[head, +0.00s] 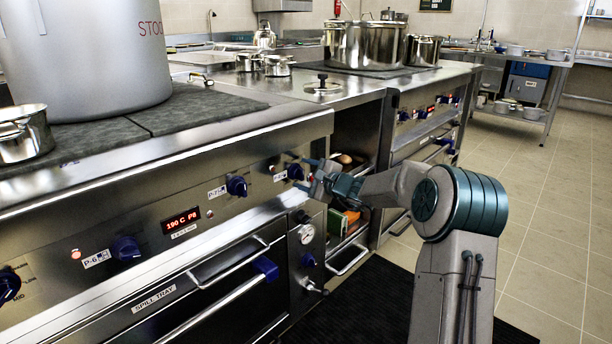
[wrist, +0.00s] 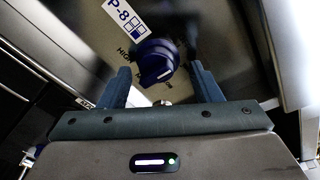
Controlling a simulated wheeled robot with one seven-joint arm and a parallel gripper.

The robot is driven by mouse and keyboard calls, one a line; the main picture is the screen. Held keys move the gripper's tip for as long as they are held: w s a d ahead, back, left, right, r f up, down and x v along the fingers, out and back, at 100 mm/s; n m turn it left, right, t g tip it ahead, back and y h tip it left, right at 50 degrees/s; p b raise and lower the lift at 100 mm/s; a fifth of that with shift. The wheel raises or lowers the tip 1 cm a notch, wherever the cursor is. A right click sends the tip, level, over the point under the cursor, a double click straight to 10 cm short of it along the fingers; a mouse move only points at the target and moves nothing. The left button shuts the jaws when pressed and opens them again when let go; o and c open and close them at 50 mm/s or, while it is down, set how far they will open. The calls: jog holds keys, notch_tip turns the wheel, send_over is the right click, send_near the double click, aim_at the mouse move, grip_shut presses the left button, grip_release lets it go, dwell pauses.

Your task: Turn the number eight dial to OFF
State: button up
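The number eight dial is a dark blue knob (wrist: 155,62) on the steel front panel, beside a white label (wrist: 124,18) reading P-8. In the head view the dial (head: 295,172) is at the right end of the panel, close to my fingers. My gripper (wrist: 160,85) is open, with one finger on each side of the dial. I cannot tell whether the fingers touch it. The OFF mark is not readable.
The P-7 dial (head: 237,186) and P-6 dial (head: 125,248) sit farther left on the same panel. Below are an oven handle (head: 266,268) and a gauge (head: 306,234). An open shelf bay (head: 352,150) is right of the panel.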

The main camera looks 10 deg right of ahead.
jog(key=shift+a, duration=0.2)
jog(key=shift+s+d, duration=0.15)
jog(key=shift+s, duration=0.15)
jog(key=p+v, duration=0.3)
jog(key=v, duration=1)
jog(key=shift+d, duration=0.2)
jog(key=s+a+r+n+g+p, duration=0.95)
jog(key=s+a+r+p, duration=0.5)
jog(key=s+p, duration=0.25)
jog(key=s+d+r+n+g+h+p, duration=0.1)
jog(key=s+d+r+n+h+p, duration=0.2)
jog(key=s+r+p, duration=0.5)
jog(key=s+d+r+n+h+p, duration=0.4)
jog(key=s+r+n+h+p, duration=0.1)
jog(key=s+r+p, duration=0.4)
jog(key=shift+s+r+g+h+p, duration=0.2)
jog(key=shift+s+g+h+p, duration=0.3)
jog(key=shift+s+p, duration=0.65)
